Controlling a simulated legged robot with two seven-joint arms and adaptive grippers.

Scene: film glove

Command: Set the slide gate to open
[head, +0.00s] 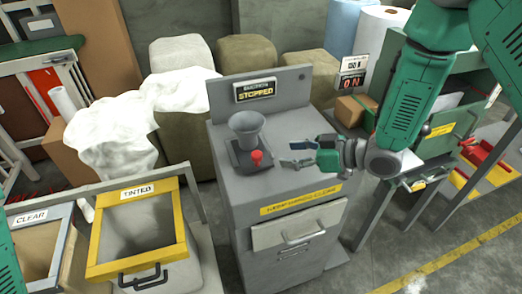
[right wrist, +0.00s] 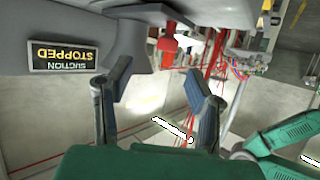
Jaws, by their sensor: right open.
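A grey funnel (head: 247,126) stands on a dark grey base (head: 238,158) on top of a grey cabinet. A red knob (head: 257,156) sits at the front right of that base; it also shows in the right wrist view (right wrist: 167,44). I take this fitting for the slide gate; its slide is not clearly visible. My right gripper (head: 292,154) is open and empty, just right of the knob and apart from it. In the right wrist view its fingers (right wrist: 160,88) are spread, with the knob beyond them. My left gripper is out of view.
The cabinet's panel sign (head: 255,90) reads "STOPPED". Below the cabinet top is a drawer (head: 298,226) with a handle. A yellow-rimmed "TINTED" bin (head: 179,222) and a "CLEAR" bin (head: 62,240) stand at left. A green cabinet (head: 465,75) stands at right.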

